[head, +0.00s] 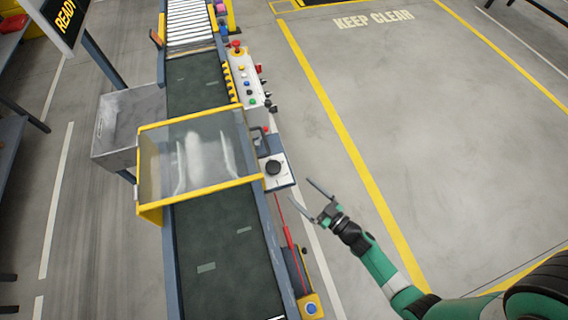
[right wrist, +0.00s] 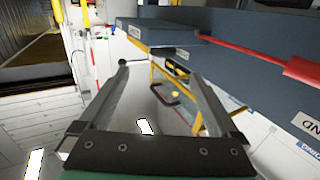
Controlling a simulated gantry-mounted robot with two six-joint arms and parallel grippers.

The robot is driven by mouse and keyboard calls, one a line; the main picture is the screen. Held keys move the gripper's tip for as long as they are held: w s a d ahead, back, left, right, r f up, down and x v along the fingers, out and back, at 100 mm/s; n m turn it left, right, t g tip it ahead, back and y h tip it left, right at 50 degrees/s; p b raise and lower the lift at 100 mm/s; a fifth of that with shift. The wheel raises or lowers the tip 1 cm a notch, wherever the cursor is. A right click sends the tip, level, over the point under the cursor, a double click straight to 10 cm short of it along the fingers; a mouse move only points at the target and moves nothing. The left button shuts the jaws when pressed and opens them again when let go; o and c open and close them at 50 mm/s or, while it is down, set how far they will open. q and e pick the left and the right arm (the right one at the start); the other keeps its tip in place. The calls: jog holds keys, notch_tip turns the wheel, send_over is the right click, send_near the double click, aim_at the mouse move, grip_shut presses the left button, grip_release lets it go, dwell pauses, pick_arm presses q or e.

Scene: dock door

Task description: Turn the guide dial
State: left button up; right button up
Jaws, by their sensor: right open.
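The guide dial (head: 273,167) is a round black knob on a small white-topped panel (head: 280,182) at the right side of the conveyor, just beside the yellow-framed clear guard. My right gripper (head: 299,189) is to the right of the panel and apart from the dial. Its two fingers are spread and point up-left in the head view, with nothing between them. In the right wrist view the open fingers (right wrist: 157,72) show empty too, with a blue-grey housing (right wrist: 150,34) beyond them. I cannot make out the dial there. My left gripper is not in view.
The clear guard (head: 195,113) spans the dark conveyor belt (head: 222,250). A control panel with several buttons (head: 243,78) runs along the belt's right side farther back. The floor to the right is clear.

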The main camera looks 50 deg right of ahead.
aim_at(279, 172)
jog(key=w+b, duration=0.4)
jog(key=w, duration=0.7)
jog(key=shift+d+f, duration=0.1)
jog(key=shift+d, duration=0.05)
jog(key=shift+w, duration=0.55)
jog(key=shift+c, duration=0.3)
